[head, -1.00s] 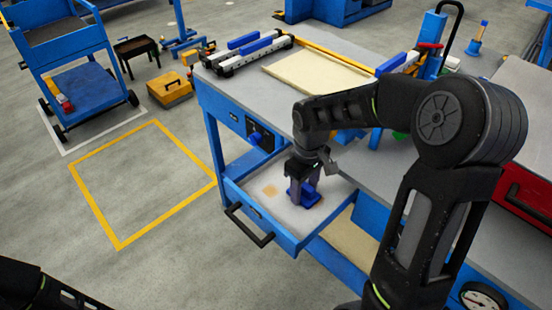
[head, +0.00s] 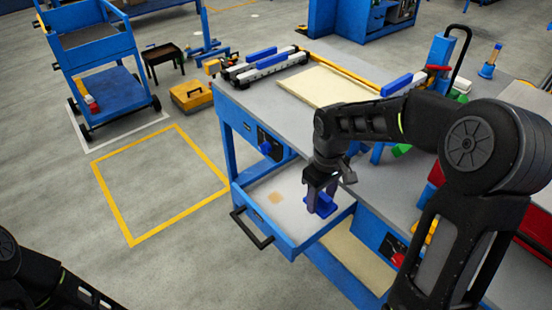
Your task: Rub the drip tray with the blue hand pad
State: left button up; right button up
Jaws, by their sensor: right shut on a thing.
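The drip tray (head: 290,223) is a pale, shallow tray with a blue front and a black handle, pulled out from the blue workbench. A tan stain (head: 275,197) shows on its floor toward the left. My right gripper (head: 320,200) points down over the right part of the tray and is shut on the blue hand pad (head: 325,206). The pad is low over the tray floor; I cannot tell whether it touches. Part of the pad is hidden by the fingers. My left arm shows at the lower left, but its gripper is outside the picture.
The grey bench top (head: 262,100) carries a cream board (head: 325,87) and white and blue rails (head: 265,65). A blue cart (head: 105,95) and a yellow toolbox (head: 191,95) stand on the floor at left. The yellow-outlined floor area is clear.

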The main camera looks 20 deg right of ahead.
jog(key=shift+r+p, duration=1.1)
jog(key=shift+r, duration=0.7)
